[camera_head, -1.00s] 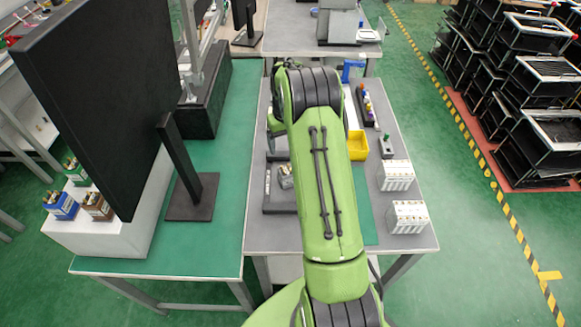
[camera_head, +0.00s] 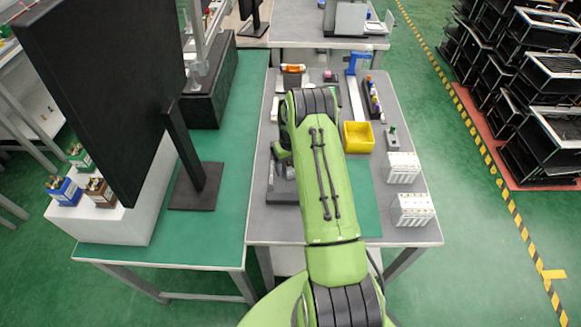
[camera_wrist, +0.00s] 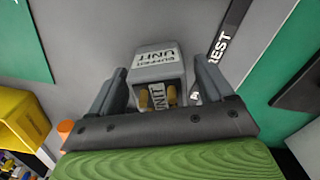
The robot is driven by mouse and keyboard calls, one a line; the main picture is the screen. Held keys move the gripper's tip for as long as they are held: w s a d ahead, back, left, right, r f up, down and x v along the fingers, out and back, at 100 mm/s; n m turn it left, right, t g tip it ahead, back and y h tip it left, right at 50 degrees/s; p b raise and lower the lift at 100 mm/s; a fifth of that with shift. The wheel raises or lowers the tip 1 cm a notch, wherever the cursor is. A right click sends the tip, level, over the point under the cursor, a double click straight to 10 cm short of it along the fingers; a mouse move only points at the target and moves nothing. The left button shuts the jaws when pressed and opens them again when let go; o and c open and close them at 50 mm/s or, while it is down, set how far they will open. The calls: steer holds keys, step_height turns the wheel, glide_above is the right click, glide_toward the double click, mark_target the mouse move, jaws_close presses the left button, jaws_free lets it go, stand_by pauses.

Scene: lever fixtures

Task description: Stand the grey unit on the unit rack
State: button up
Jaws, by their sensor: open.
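The grey unit (camera_wrist: 158,62) is a small block with lettering that includes "UNIT" on its faces and two brass-coloured posts. In the wrist view it lies between the two fingers of my gripper (camera_wrist: 160,74), which is open around it. I cannot tell whether either finger touches it. In the head view my arm hides most of the unit and my fingertips. A white stepped block (camera_head: 98,222), probably the unit rack, stands at the left on the green-topped table. It carries a blue unit (camera_head: 64,191), a brown unit (camera_head: 99,192) and a green unit (camera_head: 80,157).
A large black panel (camera_head: 100,90) on a black stand (camera_head: 195,185) rises beside the white block. A yellow bin (camera_head: 358,137) and two white boxes (camera_head: 403,168) (camera_head: 413,210) are on the grey table, right of my arm. A dark strip lettered "REST" (camera_wrist: 226,50) lies near the unit.

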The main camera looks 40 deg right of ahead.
steer(key=c, duration=1.2)
step_height(320, 180, up, 10)
steer(key=shift+r+p, duration=0.1)
steer(key=shift+p, duration=0.35)
steer(key=shift+c, duration=0.3)
